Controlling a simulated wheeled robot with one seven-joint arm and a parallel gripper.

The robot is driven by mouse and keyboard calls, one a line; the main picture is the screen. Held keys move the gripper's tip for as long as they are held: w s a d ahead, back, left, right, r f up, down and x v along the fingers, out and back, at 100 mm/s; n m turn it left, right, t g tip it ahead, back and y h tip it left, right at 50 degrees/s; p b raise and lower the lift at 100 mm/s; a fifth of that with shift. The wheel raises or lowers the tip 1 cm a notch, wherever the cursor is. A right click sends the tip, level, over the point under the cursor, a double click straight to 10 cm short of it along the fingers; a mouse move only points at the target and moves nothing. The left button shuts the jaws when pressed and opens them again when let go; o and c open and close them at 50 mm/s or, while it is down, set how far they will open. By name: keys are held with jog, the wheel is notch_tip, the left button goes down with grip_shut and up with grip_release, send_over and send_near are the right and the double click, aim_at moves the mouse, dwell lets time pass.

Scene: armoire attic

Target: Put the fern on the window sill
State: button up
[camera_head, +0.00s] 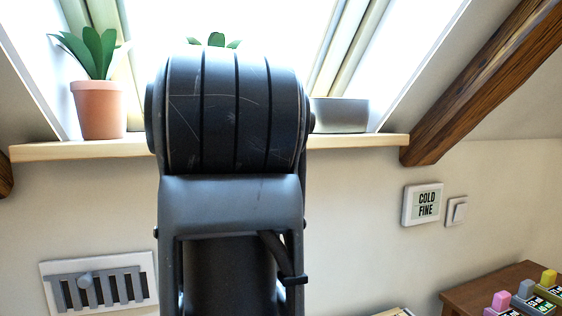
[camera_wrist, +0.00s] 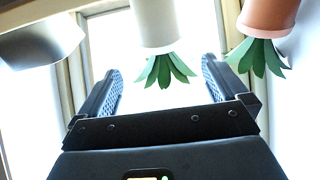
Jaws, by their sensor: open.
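A green-leaved plant in a white pot (camera_wrist: 160,25) appears upside down in the wrist view, its leaves (camera_wrist: 164,70) pointing down in the picture. I take it to be the fern. In the head view only its leaf tips (camera_head: 216,40) show above my arm, and its pot is hidden. My gripper (camera_wrist: 162,68) is open, with one finger on each side of the leaves in the wrist view and no visible contact. The wooden window sill (camera_head: 350,141) runs below the skylight. The white pot's base is out of frame, so I cannot tell directly what it rests on.
A terracotta pot (camera_head: 99,110) with a similar plant stands at the sill's left end; it also shows in the wrist view (camera_wrist: 268,15). A grey box (camera_head: 340,115) stands on the sill to the right. A wooden beam (camera_head: 480,85) slopes at the right.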

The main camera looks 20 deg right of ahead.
jog(key=s+d+f+n+g+y, duration=0.1)
jog(key=s+d+f+n, duration=0.15)
jog(key=f, duration=0.85)
jog(key=s+d+f+n, duration=0.1)
jog(key=s+d+f, duration=0.3)
jog(key=f, duration=0.7)
jog(key=s+d+f+n+g+y, duration=0.1)
jog(key=s+d+f, duration=0.25)
jog(key=f, duration=0.85)
jog(key=s+d+f+g, duration=0.1)
jog(key=s+d+f, duration=0.1)
jog(key=s+f, duration=0.45)
jog(key=s+d+f, duration=0.2)
jog(key=s+f, duration=0.1)
jog(key=s, duration=0.6)
jog(key=s+d+m+g+h, duration=0.1)
jog(key=s+m, duration=0.3)
jog(key=s, duration=1.4)
jog(key=shift+d+g, duration=0.5)
jog(key=shift+d, duration=0.05)
